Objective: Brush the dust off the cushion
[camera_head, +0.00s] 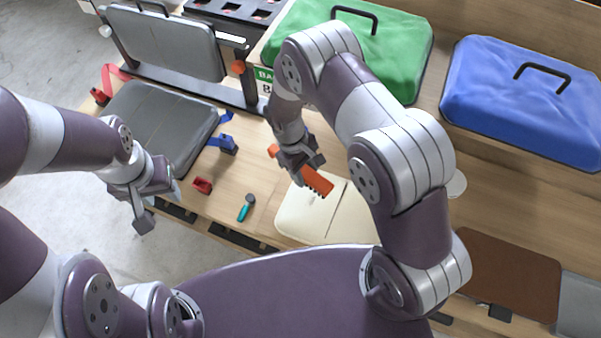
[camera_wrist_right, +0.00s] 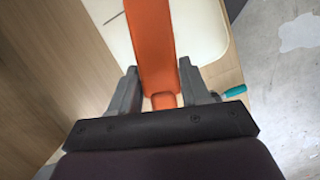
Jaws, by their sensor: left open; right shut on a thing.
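A cream cushion (camera_head: 340,222) lies on the wooden surface at the middle of the head view, partly hidden by my right arm. It also shows behind the brush in the right wrist view (camera_wrist_right: 205,32). My right gripper (camera_head: 302,165) is shut on an orange brush (camera_head: 317,181), which is over the cushion's upper left part. The brush also shows between the fingers in the right wrist view (camera_wrist_right: 156,55). I cannot tell whether its bristles touch the cushion. Dust is too small to make out. My left gripper (camera_head: 158,205) is open and empty, left of the cushion.
A teal-handled tool (camera_head: 246,208), a red clip (camera_head: 202,185) and a blue clamp (camera_head: 226,144) lie left of the cushion. A grey pad (camera_head: 160,120), a green cushion (camera_head: 400,50), a blue cushion (camera_head: 520,105) and a brown pad (camera_head: 512,272) surround the area.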

